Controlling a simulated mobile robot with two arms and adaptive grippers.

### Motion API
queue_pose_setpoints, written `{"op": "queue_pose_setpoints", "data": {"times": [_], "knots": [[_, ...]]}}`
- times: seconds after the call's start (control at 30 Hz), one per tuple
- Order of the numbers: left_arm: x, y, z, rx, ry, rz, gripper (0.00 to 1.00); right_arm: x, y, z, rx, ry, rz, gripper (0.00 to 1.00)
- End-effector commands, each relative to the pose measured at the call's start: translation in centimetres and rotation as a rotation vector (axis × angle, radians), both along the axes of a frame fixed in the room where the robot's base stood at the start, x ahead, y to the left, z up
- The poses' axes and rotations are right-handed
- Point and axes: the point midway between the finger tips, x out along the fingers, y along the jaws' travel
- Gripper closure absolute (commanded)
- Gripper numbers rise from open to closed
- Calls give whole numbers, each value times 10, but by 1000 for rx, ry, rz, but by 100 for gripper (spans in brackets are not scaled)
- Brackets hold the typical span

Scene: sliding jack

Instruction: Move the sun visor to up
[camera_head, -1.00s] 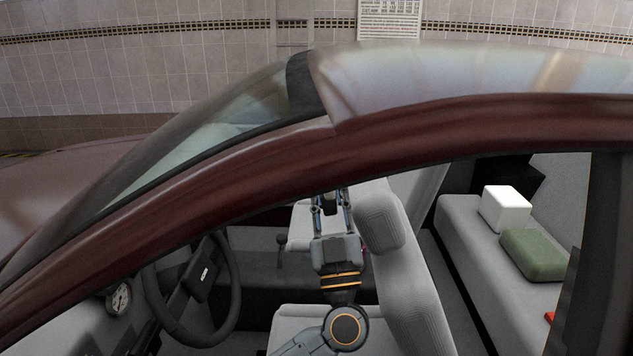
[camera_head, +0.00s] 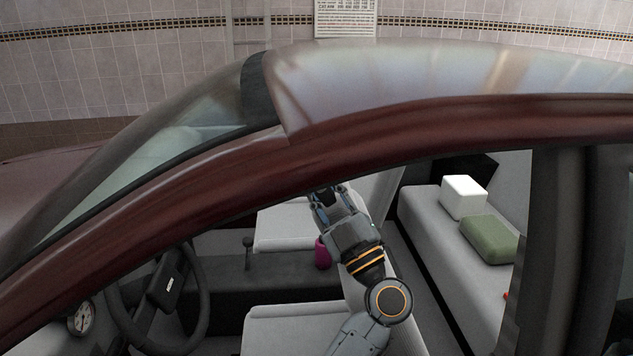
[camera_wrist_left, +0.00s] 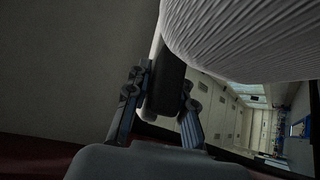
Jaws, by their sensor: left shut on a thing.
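My left gripper (camera_head: 326,194) reaches up inside the car, its fingertips just under the edge of the roof frame. In the left wrist view its fingers (camera_wrist_left: 163,88) lie on either side of a dark flat piece (camera_wrist_left: 168,82). They are shut on this piece, which appears to be the sun visor. In the head view the visor is hidden behind the roof frame and windscreen pillar, so its tilt cannot be told. My right gripper is not in view.
The dark red roof frame (camera_head: 230,172) runs close above my left gripper. The steering wheel (camera_head: 160,300) is lower left. A grey seat (camera_head: 290,325) is below, and a magenta object (camera_head: 322,252) stands beyond it. A white ribbed surface (camera_wrist_left: 250,35) fills the wrist view's upper right.

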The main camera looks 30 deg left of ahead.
Motion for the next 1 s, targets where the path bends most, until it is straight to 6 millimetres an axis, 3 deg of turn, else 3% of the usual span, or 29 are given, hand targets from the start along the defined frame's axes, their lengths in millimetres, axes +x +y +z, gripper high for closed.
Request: {"op": "queue_pose_setpoints", "data": {"times": [0.2,0.23,0.33,1.0], "knots": [[0,1,-4,-9,2,2,100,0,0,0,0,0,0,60],[0,1,-4,-9,2,2,75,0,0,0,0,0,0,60],[0,1,-3,-7,2,1,56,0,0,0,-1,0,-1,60],[-3,6,-5,37,22,1,56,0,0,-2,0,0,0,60]]}}
